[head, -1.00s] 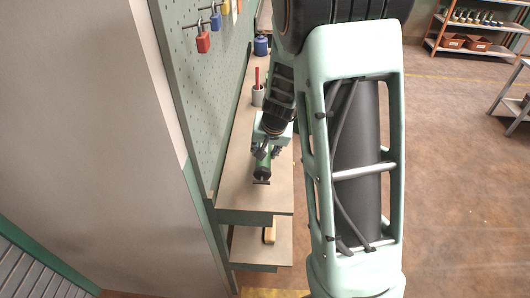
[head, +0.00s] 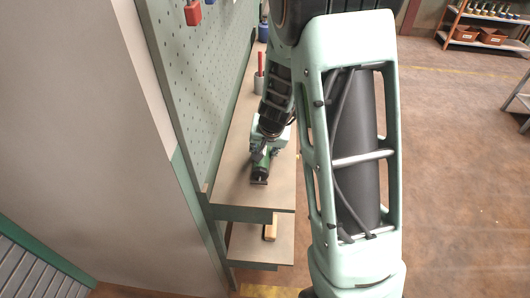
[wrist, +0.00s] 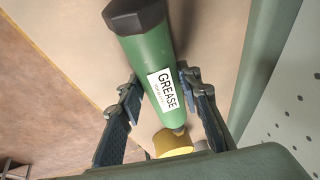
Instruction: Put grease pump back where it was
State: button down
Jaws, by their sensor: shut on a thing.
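The grease pump is a green cylinder with a dark cap and a white GREASE label. It fills the middle of the wrist view (wrist: 150,60), with a yellow part at its lower end. My gripper (wrist: 160,95) has one finger on each side of the pump and is shut on it. In the head view the pump (head: 262,165) shows at the end of my arm, over the upper shelf board (head: 232,190) near its front end. My gripper (head: 264,150) is partly hidden there by the wrist. Whether the pump touches the board cannot be told.
A grey cup with a red item (head: 259,82) and a blue container (head: 263,32) stand farther back on the board. The green pegboard (head: 200,85) rises along its left side. A wooden block (head: 271,228) lies on the lower shelf. The board's near end is clear.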

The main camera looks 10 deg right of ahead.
jog(key=c, duration=1.4)
grip_release()
jog(key=shift+s+r, duration=0.1)
jog(key=shift+r, duration=0.25)
jog(key=p+v, duration=0.4)
jog(key=v, duration=0.7)
jog(key=shift+s+r, duration=0.15)
jog(key=shift+r, duration=0.05)
